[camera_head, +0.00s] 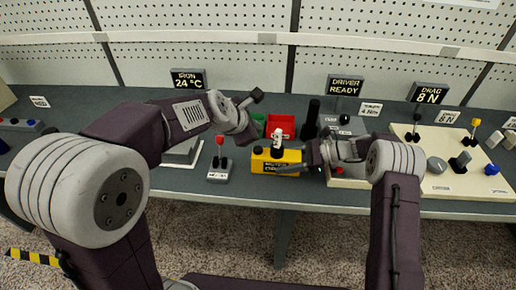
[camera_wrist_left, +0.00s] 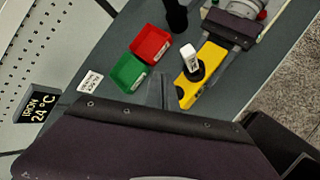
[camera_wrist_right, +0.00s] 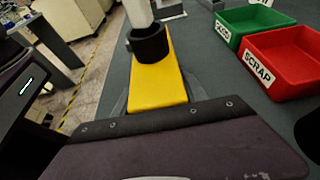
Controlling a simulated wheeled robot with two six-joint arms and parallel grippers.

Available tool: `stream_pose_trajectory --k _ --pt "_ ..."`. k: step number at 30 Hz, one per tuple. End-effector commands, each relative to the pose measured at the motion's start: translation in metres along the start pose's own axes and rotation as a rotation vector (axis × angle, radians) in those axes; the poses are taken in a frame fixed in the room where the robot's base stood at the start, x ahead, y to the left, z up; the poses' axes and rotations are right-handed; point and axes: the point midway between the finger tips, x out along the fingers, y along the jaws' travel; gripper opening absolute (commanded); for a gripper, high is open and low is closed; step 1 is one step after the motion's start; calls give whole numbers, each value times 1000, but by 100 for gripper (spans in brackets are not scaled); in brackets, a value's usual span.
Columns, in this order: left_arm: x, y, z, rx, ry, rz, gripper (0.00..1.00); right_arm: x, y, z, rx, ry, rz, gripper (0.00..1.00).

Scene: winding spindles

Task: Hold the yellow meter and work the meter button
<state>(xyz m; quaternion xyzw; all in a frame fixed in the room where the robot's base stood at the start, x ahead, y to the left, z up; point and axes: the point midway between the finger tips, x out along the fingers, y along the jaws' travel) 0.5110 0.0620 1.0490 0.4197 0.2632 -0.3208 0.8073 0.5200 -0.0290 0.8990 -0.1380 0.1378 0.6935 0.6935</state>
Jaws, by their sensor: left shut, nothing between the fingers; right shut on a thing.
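The yellow meter (camera_head: 262,162) sits on the bench in front of the red bin, with a dark label on its front. A white button-like post (camera_head: 277,137) in a black collar rises from its top; both also show in the left wrist view (camera_wrist_left: 190,56). My right gripper (camera_head: 290,168) is shut on the meter from the right. In the right wrist view the yellow body (camera_wrist_right: 157,82) lies between its fingers. My left gripper (camera_wrist_left: 163,88) is shut and empty, above the bench and beside the meter, apart from the white post. Its fingertips are hard to make out in the head view.
A red scrap bin (camera_head: 281,125) and a green bin (camera_wrist_left: 128,72) stand behind the meter. A red-knobbed switch box (camera_head: 220,172) stands to its left and a black cylinder (camera_head: 311,118) behind right. A cream board (camera_head: 440,185) with several parts fills the right.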

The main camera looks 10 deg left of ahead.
Motion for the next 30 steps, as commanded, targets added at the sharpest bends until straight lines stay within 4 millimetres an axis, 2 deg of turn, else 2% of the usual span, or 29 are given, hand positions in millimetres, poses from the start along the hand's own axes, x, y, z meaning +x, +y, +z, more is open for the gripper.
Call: stream_pose_trajectory --k 13,14,16,17,26,30 --pt "0 0 0 0 0 0 0 0 0 -1 1 1 1 0" --pt "0 0 0 0 0 0 0 0 0 -1 1 1 1 53" --pt "0 0 0 0 0 -1 0 0 0 -1 1 1 1 72" --pt "0 0 0 0 0 0 0 0 0 -1 1 1 1 75" --pt "0 0 0 0 0 0 0 -1 0 0 0 0 0 75" --pt "0 0 0 0 0 0 0 -20 -1 0 0 0 -4 75"
